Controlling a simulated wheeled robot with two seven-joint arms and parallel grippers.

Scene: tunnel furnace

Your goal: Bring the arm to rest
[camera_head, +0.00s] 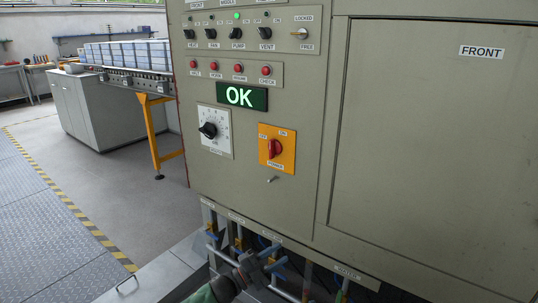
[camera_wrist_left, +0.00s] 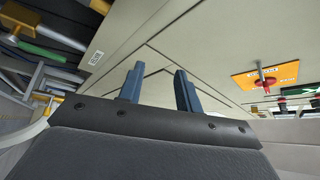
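My left gripper (camera_head: 274,259) shows at the bottom of the head view, low in front of the pipes under the grey control cabinet (camera_head: 260,190). In the left wrist view its two blue fingers (camera_wrist_left: 159,88) stand apart with nothing between them. It is open and empty. Whether it touches any pipe cannot be told. My right arm and gripper are not in view.
The cabinet carries an orange plate with a red rotary switch (camera_head: 275,148), a dial (camera_head: 209,130), a lit OK display (camera_head: 240,97) and rows of knobs and lamps. Pipes and valves (camera_head: 240,240) run beneath it. A conveyor (camera_head: 130,75) stands behind left; floor there is clear.

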